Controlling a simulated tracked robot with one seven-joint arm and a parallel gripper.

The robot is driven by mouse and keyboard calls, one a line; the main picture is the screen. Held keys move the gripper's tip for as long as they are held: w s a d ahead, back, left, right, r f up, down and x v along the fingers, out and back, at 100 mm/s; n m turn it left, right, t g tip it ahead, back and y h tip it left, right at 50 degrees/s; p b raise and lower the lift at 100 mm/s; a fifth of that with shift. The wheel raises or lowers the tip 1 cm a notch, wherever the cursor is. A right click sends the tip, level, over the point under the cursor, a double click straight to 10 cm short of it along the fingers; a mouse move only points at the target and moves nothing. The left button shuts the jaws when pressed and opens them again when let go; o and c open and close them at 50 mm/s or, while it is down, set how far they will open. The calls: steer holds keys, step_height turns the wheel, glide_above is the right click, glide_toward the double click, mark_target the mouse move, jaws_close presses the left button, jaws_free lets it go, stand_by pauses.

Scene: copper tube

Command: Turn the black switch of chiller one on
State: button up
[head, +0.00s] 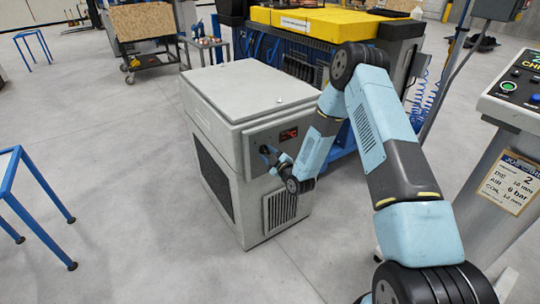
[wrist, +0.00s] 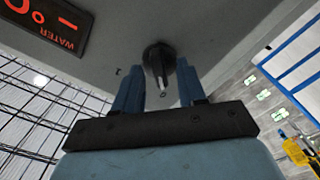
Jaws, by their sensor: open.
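The chiller (head: 222,152) is a grey box with a flat lid in the middle of the head view. Its front panel carries a dark display with red digits (head: 288,134), also seen inverted in the wrist view (wrist: 45,22). The black switch (wrist: 160,60) is a round knob with a raised grip on the grey panel. My gripper (wrist: 157,74) is open, with its two blue fingers on either side of the switch's grip. I cannot tell whether they touch it.
A control stand (head: 515,95) with buttons is at the right. A blue-framed bench with yellow covers (head: 310,22) stands behind the chiller. A blue-legged table (head: 10,165) is at the left edge. The floor in front of the chiller is clear.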

jaws_close()
stand_by(0.3)
